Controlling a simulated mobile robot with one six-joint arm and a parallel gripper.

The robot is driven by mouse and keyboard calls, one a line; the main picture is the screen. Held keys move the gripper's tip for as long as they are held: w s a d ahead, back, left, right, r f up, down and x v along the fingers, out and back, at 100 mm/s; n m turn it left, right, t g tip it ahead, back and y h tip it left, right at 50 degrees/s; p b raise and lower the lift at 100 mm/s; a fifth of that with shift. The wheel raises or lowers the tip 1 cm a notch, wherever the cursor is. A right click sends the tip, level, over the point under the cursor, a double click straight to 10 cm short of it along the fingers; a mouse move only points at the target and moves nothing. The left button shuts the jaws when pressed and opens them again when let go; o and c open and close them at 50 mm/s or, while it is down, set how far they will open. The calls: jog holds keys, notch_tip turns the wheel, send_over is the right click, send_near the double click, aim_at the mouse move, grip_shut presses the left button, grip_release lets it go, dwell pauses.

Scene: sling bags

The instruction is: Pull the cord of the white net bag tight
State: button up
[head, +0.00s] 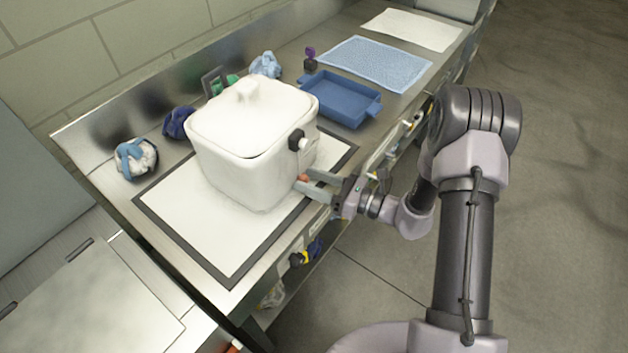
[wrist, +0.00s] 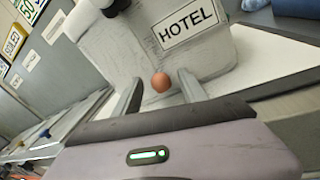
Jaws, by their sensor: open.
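The white bag (head: 238,165) stands upright, full and box-shaped, on a white mat with a dark border. A black cord lock (head: 297,140) sits on its right side; part of a black piece (wrist: 113,6) shows at the top edge of the wrist view. A small orange-brown bead (wrist: 161,82) hangs low in front of the bag, below a HOTEL label (wrist: 187,24). A thin line runs up from the bead. My gripper (wrist: 160,84) is open, its two fingers on either side of the bead, with visible gaps. In the head view my gripper (head: 306,182) is close to the bag's side.
The mat (head: 190,232) lies on a steel counter. A blue tray (head: 345,101) and a blue textured mat (head: 375,63) lie farther back. Small bundles, including a dark blue one (head: 178,122) and a white-blue one (head: 136,158), line the wall side. The mat's front is clear.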

jog(key=p+v, duration=0.3)
jog(key=v, duration=1.4)
jog(key=shift+s+d, duration=0.2)
